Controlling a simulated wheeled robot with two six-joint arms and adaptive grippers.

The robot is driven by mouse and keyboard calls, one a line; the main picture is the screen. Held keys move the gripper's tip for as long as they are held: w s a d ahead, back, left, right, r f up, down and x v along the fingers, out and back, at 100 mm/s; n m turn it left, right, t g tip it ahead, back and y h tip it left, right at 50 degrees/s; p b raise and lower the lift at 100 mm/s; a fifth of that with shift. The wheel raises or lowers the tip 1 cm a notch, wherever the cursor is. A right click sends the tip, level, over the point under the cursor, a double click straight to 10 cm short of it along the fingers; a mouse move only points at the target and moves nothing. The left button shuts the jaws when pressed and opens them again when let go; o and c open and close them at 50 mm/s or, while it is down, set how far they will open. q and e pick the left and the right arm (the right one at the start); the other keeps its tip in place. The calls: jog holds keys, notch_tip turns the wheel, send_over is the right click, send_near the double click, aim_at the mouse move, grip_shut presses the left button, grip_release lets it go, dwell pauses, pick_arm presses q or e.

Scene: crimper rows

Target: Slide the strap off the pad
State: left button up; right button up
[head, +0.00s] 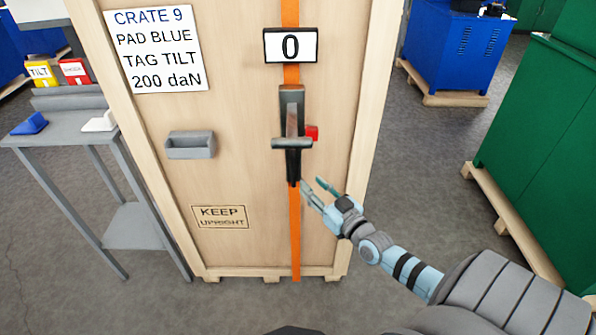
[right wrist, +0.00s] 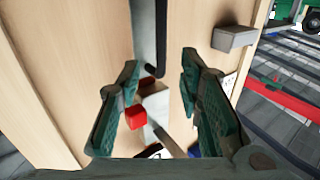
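The orange strap (head: 295,235) runs straight down the front of a wooden crate (head: 240,250). A grey tensioner (head: 292,120) with a crossbar handle (head: 292,143) sits on it, with a red part (head: 312,132) at its right side. My right gripper (head: 315,187) is just below and right of the tensioner, apart from the strap. In the right wrist view my fingers (right wrist: 160,75) are spread, with the tensioner's red part (right wrist: 136,118) seen between them. A blue block (head: 30,124) and a white block (head: 100,122) lie on a side table; no pad shows under the strap. My left gripper is out of view.
A display reading 0 (head: 290,46) is above the tensioner. A sign (head: 157,50) says pad blue, tag tilt, 200 daN. A grey holder (head: 190,145) is on the crate. The side table (head: 60,140) carries yellow and red tags (head: 74,71). A green cabinet (head: 545,140) stands right.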

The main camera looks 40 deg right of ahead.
aim_at(295, 170)
jog(key=w+b, duration=0.1)
jog(key=w, duration=0.2)
jog(key=w+f+b, duration=0.1)
jog(key=w+b, duration=0.1)
jog(key=w, duration=0.1)
jog(key=shift+w+f, duration=0.1)
jog(key=shift+f, duration=0.05)
jog(key=w+b, duration=0.2)
jog(key=w, duration=0.1)
jog(key=shift+d, duration=0.15)
jog(key=shift+w+d, duration=0.15)
jog(key=shift+w, duration=0.1)
jog(key=shift+w+r, duration=0.15)
jog(key=shift+r, duration=0.25)
grip_shut()
